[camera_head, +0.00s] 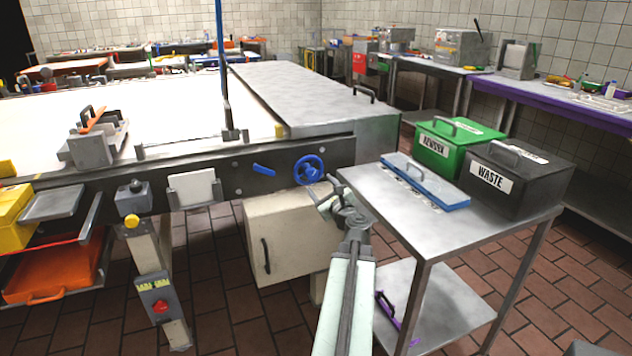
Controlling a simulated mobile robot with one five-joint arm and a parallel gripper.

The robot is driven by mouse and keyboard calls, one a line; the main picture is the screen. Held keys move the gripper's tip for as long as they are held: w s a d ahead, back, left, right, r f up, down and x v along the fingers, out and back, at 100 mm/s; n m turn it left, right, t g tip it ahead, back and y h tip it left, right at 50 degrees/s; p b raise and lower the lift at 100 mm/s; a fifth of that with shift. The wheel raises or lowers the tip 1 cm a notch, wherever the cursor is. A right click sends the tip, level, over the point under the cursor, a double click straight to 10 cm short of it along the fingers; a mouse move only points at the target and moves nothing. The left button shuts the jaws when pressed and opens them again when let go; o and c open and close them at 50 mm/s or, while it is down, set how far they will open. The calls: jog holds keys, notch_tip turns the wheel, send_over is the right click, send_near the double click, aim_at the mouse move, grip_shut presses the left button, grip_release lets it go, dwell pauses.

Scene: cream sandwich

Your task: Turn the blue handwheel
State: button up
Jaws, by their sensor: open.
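My gripper (325,188) is at the end of my pale green arm, just below and slightly right of the wheel. Its jaws are open and appear empty. In this view the jaw tips come close to the wheel's lower rim; I cannot tell whether they touch it.
A metal cart (440,225) stands close on the right, with a green REWORK bin (440,152), a black WASTE bin (528,185) and a blue-edged tray (425,181). A beige cabinet (285,238) is under the conveyor (110,205). A blue lever (263,170) sits left of the wheel.

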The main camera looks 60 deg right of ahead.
aim_at(313, 176)
jog(key=shift+s+a, duration=0.35)
jog(key=shift+s, duration=0.1)
jog(key=w+d+n, duration=0.1)
jog(key=w+n, duration=0.1)
jog(key=n, duration=0.7)
jog(key=w+d+n, duration=0.2)
jog(key=n, duration=0.7)
jog(key=w+d+n, duration=0.2)
jog(key=w+n, duration=0.1)
jog(key=n, duration=0.6)
jog(key=shift+s, duration=0.1)
grip_shut()
